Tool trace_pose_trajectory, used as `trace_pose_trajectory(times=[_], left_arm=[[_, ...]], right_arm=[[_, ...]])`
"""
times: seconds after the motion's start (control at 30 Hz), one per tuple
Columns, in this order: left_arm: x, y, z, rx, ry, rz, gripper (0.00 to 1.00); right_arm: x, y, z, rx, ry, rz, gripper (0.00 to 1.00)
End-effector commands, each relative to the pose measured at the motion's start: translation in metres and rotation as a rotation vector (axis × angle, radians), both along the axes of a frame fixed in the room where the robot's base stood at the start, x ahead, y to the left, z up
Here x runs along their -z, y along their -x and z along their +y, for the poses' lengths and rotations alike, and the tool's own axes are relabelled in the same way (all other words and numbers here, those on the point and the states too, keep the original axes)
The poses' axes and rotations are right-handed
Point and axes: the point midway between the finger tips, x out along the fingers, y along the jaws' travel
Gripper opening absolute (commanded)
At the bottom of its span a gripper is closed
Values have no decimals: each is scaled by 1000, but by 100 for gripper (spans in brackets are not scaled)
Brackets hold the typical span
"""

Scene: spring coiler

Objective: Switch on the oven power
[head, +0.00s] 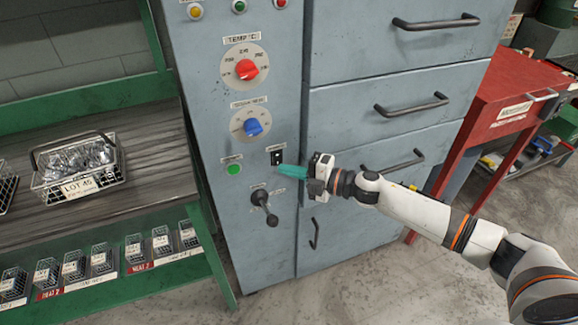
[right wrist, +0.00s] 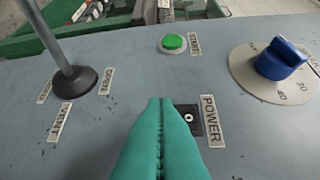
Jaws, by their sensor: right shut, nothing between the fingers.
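The oven's grey control panel (head: 215,120) fills the middle of the head view. A small black power switch (head: 277,157) sits on it near the right edge, below the blue knob. In the right wrist view the black switch (right wrist: 188,118) lies beside the POWER label (right wrist: 211,121), partly hidden by my fingers. My right gripper (head: 282,168) is shut and empty, its teal fingertips close to the switch, just below and right of it in the head view. I cannot tell whether they touch it. In the right wrist view the closed fingertips (right wrist: 160,102) point beside the switch. My left gripper is not in view.
Near the switch are the blue knob (head: 253,127), a green start button (head: 234,169) and a black vent lever (head: 264,205). A red temperature knob (head: 247,69) is higher. Drawers with handles (head: 412,106) stand right; a wire basket (head: 78,168) is left.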

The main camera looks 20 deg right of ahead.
Motion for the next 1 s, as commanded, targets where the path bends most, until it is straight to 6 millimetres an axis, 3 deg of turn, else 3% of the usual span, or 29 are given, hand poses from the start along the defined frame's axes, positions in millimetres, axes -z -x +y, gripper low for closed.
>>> trace_pose_trajectory(times=[0.47,0.63,0.7,1.0], left_arm=[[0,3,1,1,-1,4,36],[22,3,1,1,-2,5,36],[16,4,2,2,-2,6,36],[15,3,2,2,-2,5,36]], right_arm=[[1,-8,0,-1,-1,-1,0],[10,-12,1,-1,-5,-43,0],[3,-13,1,-1,-4,-49,0],[4,-12,0,-1,-3,-47,0]])
